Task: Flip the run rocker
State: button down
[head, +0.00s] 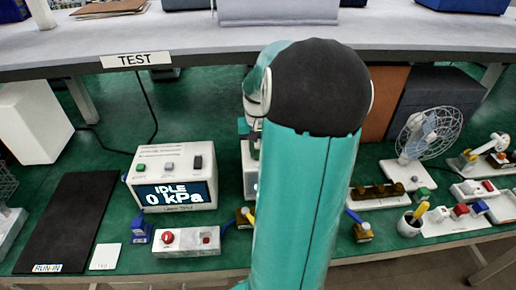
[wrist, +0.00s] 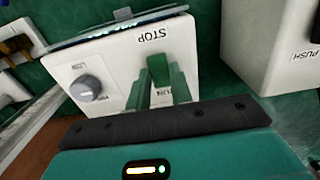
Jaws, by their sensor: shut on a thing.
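In the wrist view, a white control box fills the upper middle. It carries a dark green run rocker (wrist: 158,68) between an upside-down STOP label (wrist: 153,36) and a partly hidden RUN label. My gripper (wrist: 160,84) reaches onto the panel with its two green fingers at the rocker, shut on it. The fingers cover the rocker's lower part, so its tilt is hard to tell. A grey round knob (wrist: 87,88) sits left of the rocker on the same panel. In the head view my teal arm hides the gripper and the rocker.
In the wrist view, a white box labelled PUSH (wrist: 270,45) stands close on the right. In the head view, a tester showing IDLE 0 kPa (head: 172,180), a red-button box (head: 188,242) and a fan (head: 428,135) stand on the green bench. A shelf edge (head: 60,62) runs behind.

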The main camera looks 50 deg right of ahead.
jog(key=shift+w+d+g+y, duration=0.15)
jog(key=shift+g+y, duration=0.25)
jog(key=shift+y, duration=0.1)
jog(key=c, duration=1.2)
grip_release()
jog(key=shift+c, duration=0.2)
notch_tip(320, 180, up, 14)
jog(key=w+d, duration=0.1)
jog(key=shift+d, duration=0.2)
jog(key=shift+w+f, duration=0.1)
